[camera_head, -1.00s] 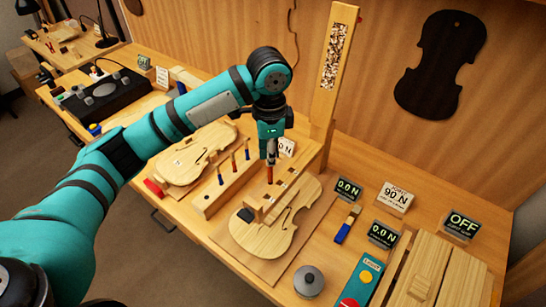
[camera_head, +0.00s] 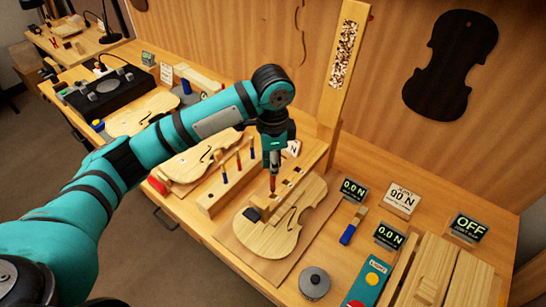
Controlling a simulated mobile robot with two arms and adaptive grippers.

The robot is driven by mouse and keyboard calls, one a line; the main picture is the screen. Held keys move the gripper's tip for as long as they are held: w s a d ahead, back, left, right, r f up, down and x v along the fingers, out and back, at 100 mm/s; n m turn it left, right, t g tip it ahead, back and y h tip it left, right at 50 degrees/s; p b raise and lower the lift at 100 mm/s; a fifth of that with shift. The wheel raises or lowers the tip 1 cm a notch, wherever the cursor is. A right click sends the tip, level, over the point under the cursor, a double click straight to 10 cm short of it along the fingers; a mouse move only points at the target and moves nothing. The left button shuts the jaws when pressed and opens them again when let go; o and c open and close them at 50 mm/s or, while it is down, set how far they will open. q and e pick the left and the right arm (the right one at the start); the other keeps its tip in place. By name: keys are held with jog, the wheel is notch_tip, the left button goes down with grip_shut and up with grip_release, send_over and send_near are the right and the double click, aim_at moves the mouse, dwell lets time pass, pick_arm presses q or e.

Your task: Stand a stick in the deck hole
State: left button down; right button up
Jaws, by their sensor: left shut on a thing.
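My left gripper (camera_head: 274,165) is shut on a red-brown stick (camera_head: 273,183), held upright. The stick's lower end is at the pale wooden deck (camera_head: 262,202), which has several dark holes and lies along a violin body (camera_head: 272,240). I cannot tell whether the tip is inside a hole or just above it. More sticks with red or blue parts stand in a wooden rack (camera_head: 207,203) to the left, one of them a blue-ended stick (camera_head: 224,172). My right gripper is not in view.
A tall wooden post (camera_head: 341,70) rises behind the deck. Displays (camera_head: 353,190), a blue-ended brush (camera_head: 348,235), a grey round knob (camera_head: 314,282) and a teal button box (camera_head: 368,284) lie to the right. Another violin body (camera_head: 195,160) lies left of the rack.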

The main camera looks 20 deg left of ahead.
aim_at(273, 190)
pick_arm(q)
jog(key=shift+d+f, duration=0.1)
jog(key=shift+f, duration=0.65)
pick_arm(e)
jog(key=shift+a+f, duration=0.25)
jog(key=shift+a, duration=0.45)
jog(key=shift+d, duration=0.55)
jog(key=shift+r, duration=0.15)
pick_arm(q)
jog(key=shift+p, duration=0.5)
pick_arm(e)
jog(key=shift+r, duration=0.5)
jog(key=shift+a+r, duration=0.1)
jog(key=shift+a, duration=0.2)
pick_arm(q)
jog(key=shift+f, duration=0.4)
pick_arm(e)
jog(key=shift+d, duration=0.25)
pick_arm(q)
jog(key=shift+f+b, duration=0.55)
jog(key=shift+f, duration=1.45)
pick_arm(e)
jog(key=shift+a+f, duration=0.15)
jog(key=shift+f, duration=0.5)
